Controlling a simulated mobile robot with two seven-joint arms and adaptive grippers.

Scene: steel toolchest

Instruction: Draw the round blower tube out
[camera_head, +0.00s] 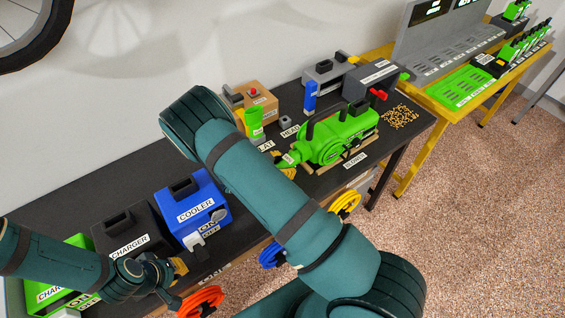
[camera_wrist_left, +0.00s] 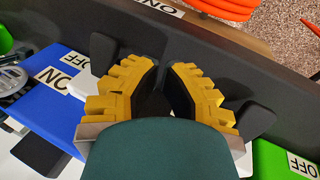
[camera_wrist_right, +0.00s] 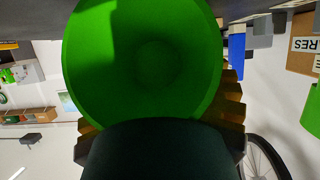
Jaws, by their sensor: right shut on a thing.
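The green blower (camera_head: 350,132) lies on the dark bench behind a BLOWER label. Its round tube (camera_head: 291,157) points left toward my right gripper (camera_head: 280,162), mostly hidden behind my right arm. In the right wrist view a large round green part (camera_wrist_right: 145,50) fills the space between the yellow fingers of my right gripper (camera_wrist_right: 160,105), which is shut on it.
A cardboard box (camera_head: 258,102), blue item (camera_head: 310,97) and grey cases stand behind. Coiled orange (camera_head: 203,301) and yellow (camera_head: 345,204) hoses hang at the front. A yellow table stands right.

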